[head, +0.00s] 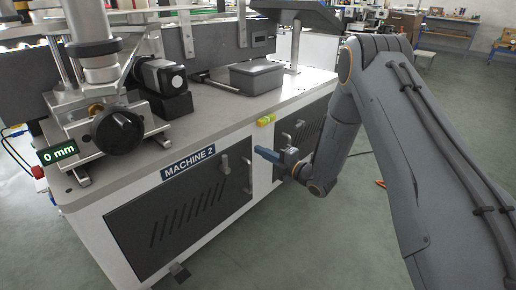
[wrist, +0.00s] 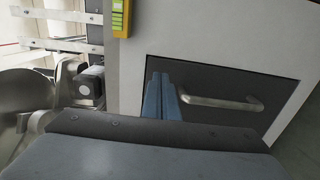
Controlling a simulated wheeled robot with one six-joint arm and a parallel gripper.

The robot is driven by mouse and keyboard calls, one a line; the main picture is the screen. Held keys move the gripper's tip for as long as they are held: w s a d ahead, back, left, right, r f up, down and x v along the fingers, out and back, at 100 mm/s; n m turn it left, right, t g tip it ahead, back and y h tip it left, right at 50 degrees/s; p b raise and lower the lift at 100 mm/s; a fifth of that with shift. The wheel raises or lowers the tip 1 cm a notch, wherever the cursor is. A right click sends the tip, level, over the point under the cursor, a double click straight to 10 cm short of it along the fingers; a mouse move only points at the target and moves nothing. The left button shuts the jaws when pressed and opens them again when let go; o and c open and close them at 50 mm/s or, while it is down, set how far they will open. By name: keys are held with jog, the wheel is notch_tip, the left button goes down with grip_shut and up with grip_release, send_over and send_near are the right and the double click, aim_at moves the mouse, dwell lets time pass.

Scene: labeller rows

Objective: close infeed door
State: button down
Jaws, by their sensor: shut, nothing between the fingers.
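My gripper (head: 268,155) is shut and empty, its blue fingers pointing at the front of the machine. In the wrist view the blue fingers (wrist: 162,98) lie together just left of a metal bar handle (wrist: 225,102), with no grip on it. The handle is on a dark door panel (wrist: 215,78) set in a white frame. In the head view this looks like the right-hand dark vented door (head: 312,122), partly hidden by my arm. It appears flush or nearly so with the front; I cannot tell whether it is fully shut. No label naming the infeed door is readable.
A larger dark vented door (head: 170,225) is at the left under the "MACHINE 2" label (head: 188,162). A grey box (head: 256,76) stands on the worktop. Floor at the right is open.

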jog(key=p+v, duration=0.2)
jog(key=v, duration=0.8)
jog(key=s+a+r+m+g+h, duration=0.4)
jog(key=s+a+r+m+h, duration=0.15)
jog(key=a+m+h, duration=0.35)
jog(key=s+d+r+m+g+h, duration=0.1)
jog(key=s+r+m+g, duration=0.2)
jog(key=s, duration=0.9)
jog(key=s+r+m+g+h, duration=0.15)
jog(key=s+m, duration=0.35)
jog(key=s, duration=0.7)
jog(key=s+d+r+m+g+h, duration=0.1)
jog(key=s+r+m+g+h, duration=0.2)
jog(key=s, duration=1)
jog(key=d+r+m+p, duration=0.4)
jog(key=d+r+p, duration=0.6)
jog(key=r+p, duration=0.3)
jog(key=d+r+m+p, duration=0.4)
jog(key=d+r+p, duration=0.7)
jog(key=r+p, duration=0.2)
jog(key=shift+w+y+p, duration=0.25)
jog(key=shift+y+p, duration=0.1)
jog(key=shift+p, duration=0.9)
